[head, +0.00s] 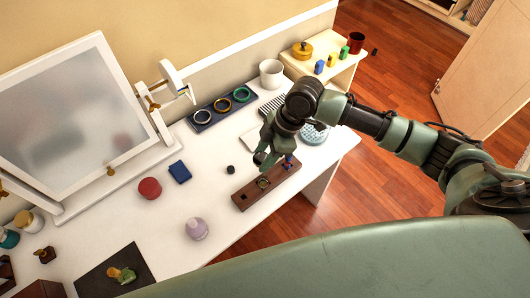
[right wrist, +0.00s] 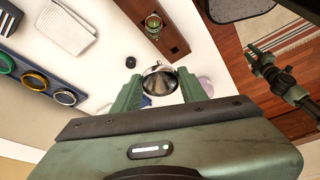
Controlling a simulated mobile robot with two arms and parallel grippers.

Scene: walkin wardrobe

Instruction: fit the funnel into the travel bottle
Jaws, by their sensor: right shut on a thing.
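My right gripper (head: 275,160) is over the white table in the head view. In the right wrist view my right gripper (right wrist: 160,88) is shut on a shiny metal funnel (right wrist: 158,80), held between its green fingers. In the head view I cannot make the funnel out clearly. The travel bottle, small and greenish (head: 264,182), stands in a slot of a dark wooden block (head: 243,201); the right wrist view shows the bottle (right wrist: 153,24) apart from the funnel. Part of what looks like my left arm shows at the right of the wrist view, its gripper (right wrist: 257,60) small and unclear.
A small black cap (head: 230,169) lies left of the block. A pale purple bottle (head: 197,229), a red round box (head: 149,188) and a blue box (head: 180,172) stand nearby. A bracelet tray (head: 203,124) and white cup (head: 271,73) are behind. The table's front edge is close to the block.

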